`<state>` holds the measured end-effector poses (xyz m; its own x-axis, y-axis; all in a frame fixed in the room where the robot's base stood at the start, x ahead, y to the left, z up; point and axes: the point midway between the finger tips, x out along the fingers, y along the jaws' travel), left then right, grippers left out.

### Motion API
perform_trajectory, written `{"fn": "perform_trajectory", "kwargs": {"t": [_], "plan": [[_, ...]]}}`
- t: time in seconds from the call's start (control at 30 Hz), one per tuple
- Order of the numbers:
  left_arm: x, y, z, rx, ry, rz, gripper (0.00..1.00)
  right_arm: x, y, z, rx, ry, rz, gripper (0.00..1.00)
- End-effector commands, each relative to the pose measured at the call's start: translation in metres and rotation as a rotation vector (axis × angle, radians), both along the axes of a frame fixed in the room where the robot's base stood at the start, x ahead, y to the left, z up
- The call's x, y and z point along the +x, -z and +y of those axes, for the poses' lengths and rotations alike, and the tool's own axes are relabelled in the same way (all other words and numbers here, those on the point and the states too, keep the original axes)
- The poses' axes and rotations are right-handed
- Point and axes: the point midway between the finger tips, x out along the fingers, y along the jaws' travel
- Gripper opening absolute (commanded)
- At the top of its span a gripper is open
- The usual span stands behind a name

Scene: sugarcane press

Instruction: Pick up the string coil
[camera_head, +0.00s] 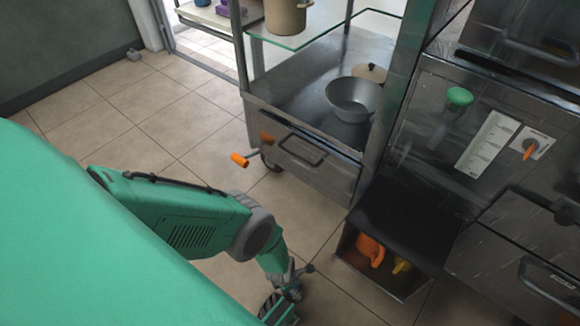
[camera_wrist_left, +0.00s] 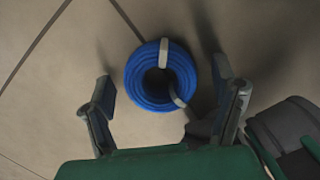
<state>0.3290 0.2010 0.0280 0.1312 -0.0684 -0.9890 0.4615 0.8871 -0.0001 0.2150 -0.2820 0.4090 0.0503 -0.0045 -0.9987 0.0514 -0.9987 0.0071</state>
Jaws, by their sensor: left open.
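The string coil (camera_wrist_left: 137,82) is a blue ring with pale bands, seen in the left wrist view on the tiled floor. It lies in the picture between the two fingers of my left gripper (camera_wrist_left: 164,80), nearer the right finger. The fingers are spread open and nothing is gripped. How far the coil is below them, or whether the right finger touches it, I cannot tell. In the head view my left gripper (camera_head: 284,294) is low at the bottom centre, and the coil is not visible there. My right gripper is not in view.
A metal press cabinet (camera_head: 480,150) and an open box (camera_head: 350,250) with orange and yellow items are at the right.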

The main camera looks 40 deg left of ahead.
Motion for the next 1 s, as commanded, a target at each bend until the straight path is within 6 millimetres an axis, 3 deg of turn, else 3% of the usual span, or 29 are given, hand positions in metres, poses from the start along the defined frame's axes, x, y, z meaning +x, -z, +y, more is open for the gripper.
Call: {"fn": "perform_trajectory", "kwargs": {"t": [0.03,0.07,0.2,0.27,0.3,0.57,1.0], "plan": [[0.000,0.000,0.000,0.000,0.000,0.000,0.80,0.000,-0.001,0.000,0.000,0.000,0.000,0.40],[0.000,0.000,0.000,0.000,0.000,0.000,0.73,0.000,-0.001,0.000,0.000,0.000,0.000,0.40],[0.000,0.000,0.000,0.000,0.000,0.000,0.25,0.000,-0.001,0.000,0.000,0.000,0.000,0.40],[0.000,0.000,0.000,0.000,0.000,0.000,0.25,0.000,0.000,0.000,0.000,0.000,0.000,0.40],[0.000,0.000,0.000,0.000,0.000,0.000,0.21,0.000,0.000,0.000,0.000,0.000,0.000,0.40],[0.000,-0.004,0.000,-0.001,-0.001,-0.001,0.21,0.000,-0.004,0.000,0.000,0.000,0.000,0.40],[0.001,-0.076,0.001,0.000,-0.003,0.001,0.21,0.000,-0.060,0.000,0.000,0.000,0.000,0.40]]}}
